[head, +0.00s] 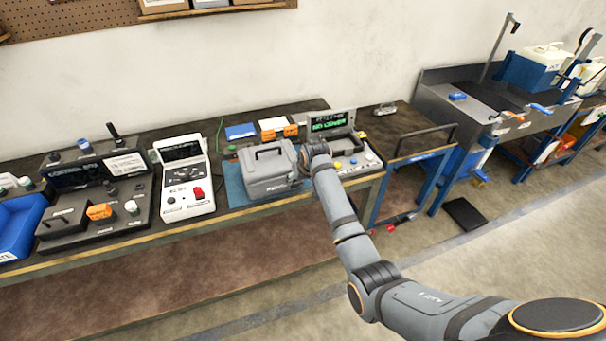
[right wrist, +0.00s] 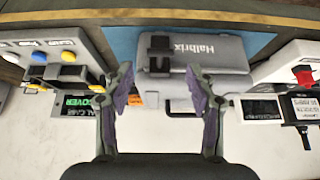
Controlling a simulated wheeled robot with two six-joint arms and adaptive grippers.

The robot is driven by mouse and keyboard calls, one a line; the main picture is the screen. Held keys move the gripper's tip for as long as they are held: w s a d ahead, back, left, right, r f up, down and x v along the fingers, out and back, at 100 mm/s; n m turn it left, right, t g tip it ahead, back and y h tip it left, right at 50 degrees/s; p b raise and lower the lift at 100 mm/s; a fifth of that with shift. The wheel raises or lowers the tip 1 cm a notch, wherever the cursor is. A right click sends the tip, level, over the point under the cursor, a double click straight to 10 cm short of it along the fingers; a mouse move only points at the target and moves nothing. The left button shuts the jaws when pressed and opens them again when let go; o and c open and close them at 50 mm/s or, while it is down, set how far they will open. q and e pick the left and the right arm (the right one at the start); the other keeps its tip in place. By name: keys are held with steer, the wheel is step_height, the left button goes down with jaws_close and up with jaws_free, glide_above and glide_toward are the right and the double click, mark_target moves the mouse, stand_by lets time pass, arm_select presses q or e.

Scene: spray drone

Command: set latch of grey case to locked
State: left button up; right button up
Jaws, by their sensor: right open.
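The grey case (head: 268,172) sits on a blue mat (head: 234,184) on the workbench, its handle on top. In the right wrist view the case (right wrist: 208,52) appears upside down, with "Halbrix" lettering and a black latch (right wrist: 159,45) on its front; I cannot tell the latch's setting. My right gripper (right wrist: 160,70) is open and empty, its two fingers apart on either side of the latch in the picture. I cannot tell how far they are from the case. In the head view my right arm ends at the case's right side, fingers hidden. My left gripper is not in view.
A white device with a red knob (head: 197,192) stands left of the case. A console with buttons and a green-lit display (head: 329,122) stands to its right. Dark control boxes and a blue bin (head: 20,228) are farther left. Orange-and-white boxes lie behind the case.

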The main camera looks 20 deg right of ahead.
steer(key=v, duration=0.5)
steer(key=shift+s+r, duration=0.1)
steer(key=shift+r, duration=0.05)
steer(key=s+d+f+g+b, duration=0.1)
steer(key=s+f, duration=0.4)
steer(key=f, duration=0.6)
steer(key=s+d+f+g, duration=0.1)
steer(key=s+f, duration=0.4)
steer(key=f, duration=0.6)
steer(key=s+d+f+g+b, duration=0.1)
steer(key=s+f, duration=0.4)
steer(key=f, duration=0.6)
steer(key=s+d+f, duration=0.1)
steer(key=s+f, duration=0.5)
steer(key=s, duration=0.7)
steer(key=s+d+f+g, duration=0.1)
steer(key=s+d+f, duration=0.1)
steer(key=s+f, duration=0.5)
steer(key=s+d+f+g+h+b, duration=0.1)
steer(key=s+f, duration=0.6)
steer(key=s, duration=1.2)
steer(key=shift+s+d+f, duration=0.25)
steer(key=shift+d, duration=0.4)
